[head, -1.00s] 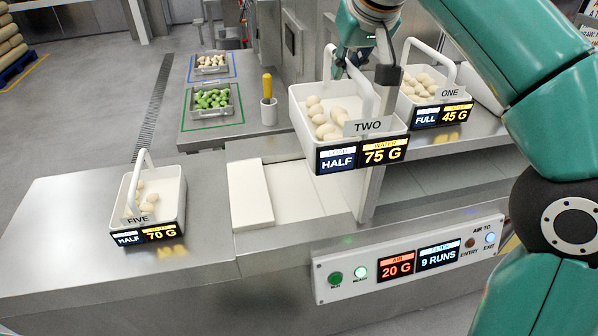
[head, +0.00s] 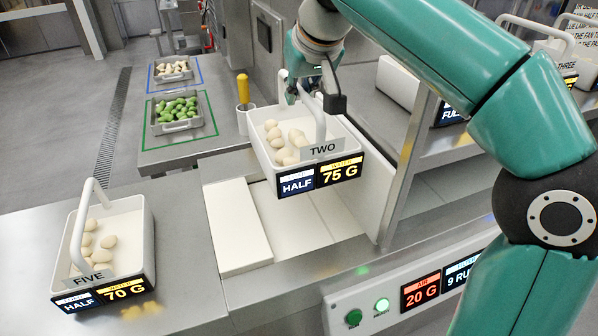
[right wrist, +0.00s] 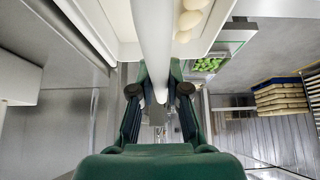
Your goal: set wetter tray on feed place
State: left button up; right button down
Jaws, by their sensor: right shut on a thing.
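The right wrist view shows the handle (right wrist: 153,45) between the fingers (right wrist: 160,92). The tray hangs over the white bed (head: 310,225) of the machine, seemingly a little above it. Tray FIVE (head: 128,228) stands on the steel top at the left and reads HALF and 70 G. My left gripper is not in view.
A raised white slab (head: 238,225) lies along the bed's left side. A steel post (head: 405,180) stands close right of tray TWO. A panel (head: 400,300) shows AIR 20 G.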

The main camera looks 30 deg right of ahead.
aim_at(300, 157)
notch_tip(300, 157, down, 14)
jog(key=b, duration=0.3)
jog(key=shift+f+b, duration=0.25)
jog(key=shift+b, duration=0.05)
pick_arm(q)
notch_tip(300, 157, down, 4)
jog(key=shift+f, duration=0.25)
pick_arm(e)
jog(key=c, duration=1.5)
grip_release()
jog(key=shift+f, duration=0.1)
jog(key=o, duration=0.3)
jog(key=shift+o, duration=0.2)
jog(key=p+v, duration=0.1)
jog(key=v, duration=1)
jog(key=shift+p, duration=0.4)
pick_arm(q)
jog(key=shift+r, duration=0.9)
pick_arm(e)
jog(key=shift+s+r, duration=0.35)
jog(key=shift+r, duration=0.15)
